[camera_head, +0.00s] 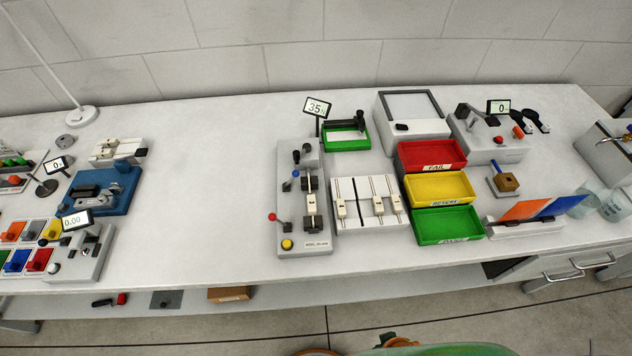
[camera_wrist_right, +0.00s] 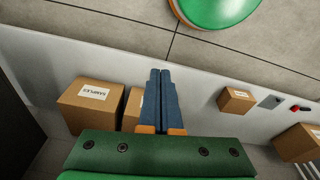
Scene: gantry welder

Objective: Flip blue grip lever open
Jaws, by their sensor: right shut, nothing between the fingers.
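The grey gantry welder (camera_head: 288,246) stands mid-table in the head view. A small lever with a blue knob (camera_head: 295,173) is near its upper left side. I cannot tell at this size whether that lever is open or closed. A red-ball lever (camera_head: 272,216) and a yellow button (camera_head: 287,244) are on its lower left. My right gripper (camera_wrist_right: 160,73) shows in the right wrist view, its two blue fingers together and empty, well away from the welder. My left gripper is not in view.
Beside the welder lies a white plate with slider-like parts (camera_head: 355,218). Red (camera_head: 432,150), yellow (camera_head: 440,187) and green (camera_head: 448,224) trays are farther right. The table left of the welder (camera_head: 210,200) is clear. Cardboard boxes (camera_wrist_right: 92,100) are near my right gripper.

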